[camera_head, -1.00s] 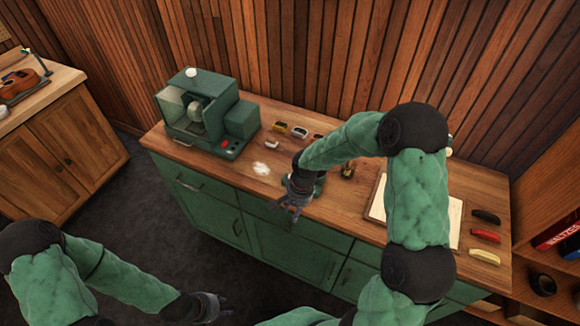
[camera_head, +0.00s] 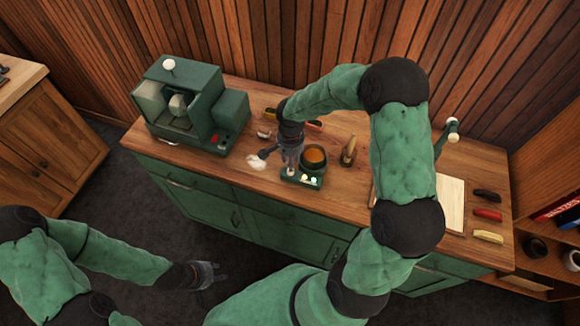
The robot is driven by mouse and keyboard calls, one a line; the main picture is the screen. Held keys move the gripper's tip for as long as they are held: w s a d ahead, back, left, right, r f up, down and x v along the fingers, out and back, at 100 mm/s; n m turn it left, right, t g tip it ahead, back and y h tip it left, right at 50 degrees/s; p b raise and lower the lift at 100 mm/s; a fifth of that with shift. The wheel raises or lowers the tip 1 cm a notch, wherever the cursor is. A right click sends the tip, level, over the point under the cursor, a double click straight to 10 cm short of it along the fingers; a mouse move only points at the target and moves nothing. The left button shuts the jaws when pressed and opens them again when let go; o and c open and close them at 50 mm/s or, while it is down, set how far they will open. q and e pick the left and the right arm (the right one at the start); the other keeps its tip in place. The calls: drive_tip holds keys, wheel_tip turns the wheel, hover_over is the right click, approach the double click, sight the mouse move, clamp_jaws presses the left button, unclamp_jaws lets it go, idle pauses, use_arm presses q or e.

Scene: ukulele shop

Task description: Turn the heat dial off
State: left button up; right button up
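A small green heater unit (camera_head: 303,181) stands near the counter's front edge, with a dark pot (camera_head: 314,157) of amber liquid on it. Its front panel carries small pale round parts; which one is the heat dial is too small to tell. My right gripper (camera_head: 291,168) points down at the left end of the unit, beside the pot. It overlaps the panel's left side, and I cannot tell whether it touches or how far its fingers are apart. My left gripper (camera_head: 214,275) is low in front of the cabinet, fingers apart and empty, away from the unit.
A green machine (camera_head: 190,107) stands on the left of the wooden counter. A small wooden-looking item (camera_head: 349,152) stands right of the pot. A pale board (camera_head: 452,203) and several small coloured pieces lie at the right. A white patch (camera_head: 256,162) lies left of my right gripper.

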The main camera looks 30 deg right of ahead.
wheel_tip(320, 180, down, 5)
drive_tip(key=shift+f, duration=0.1)
idle(0.3)
clamp_jaws()
